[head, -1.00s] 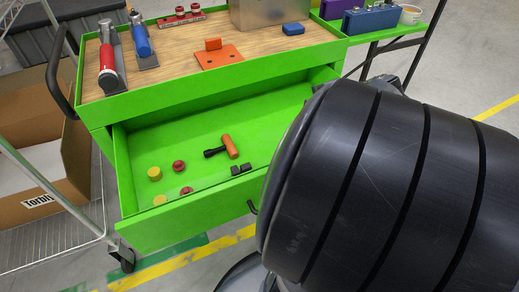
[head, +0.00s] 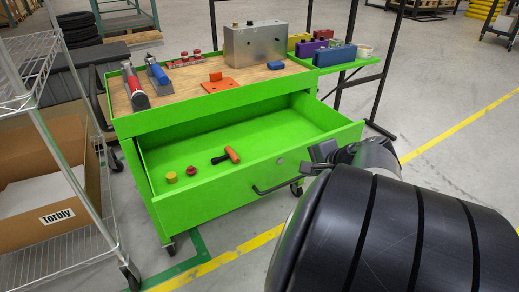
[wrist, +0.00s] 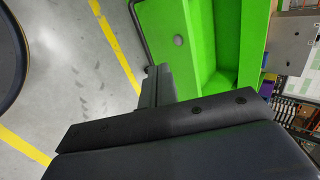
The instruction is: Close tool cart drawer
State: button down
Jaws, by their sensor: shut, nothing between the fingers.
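The green tool cart (head: 170,125) has its drawer (head: 250,180) pulled open toward me. Inside lie an orange-and-black tool (head: 232,155), a yellow round piece (head: 172,177) and a red round piece (head: 191,170). A dark bar handle (head: 268,189) runs along the drawer front. My gripper (head: 322,154) is shut and empty near the right end of the drawer front. In the wrist view my gripper (wrist: 158,84) is close to the green drawer front (wrist: 165,45) and the handle (wrist: 138,28); I cannot tell if it touches. My arm hides part of the right side.
Tools, a metal box (head: 268,43) and an orange plate (head: 222,86) sit on the wooden cart top. A green side shelf (head: 345,67) holds coloured boxes. A wire rack (head: 90,205) with a cardboard box (head: 60,222) stands left. The floor at front is open.

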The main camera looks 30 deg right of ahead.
jog(key=b, duration=0.3)
send_near(276, 165)
notch_tip(276, 165, down, 4)
jog(key=w, duration=0.3)
jog(key=shift+w+a, duration=0.1)
jog(key=shift+w, duration=0.5)
jog(key=shift+w, duration=0.1)
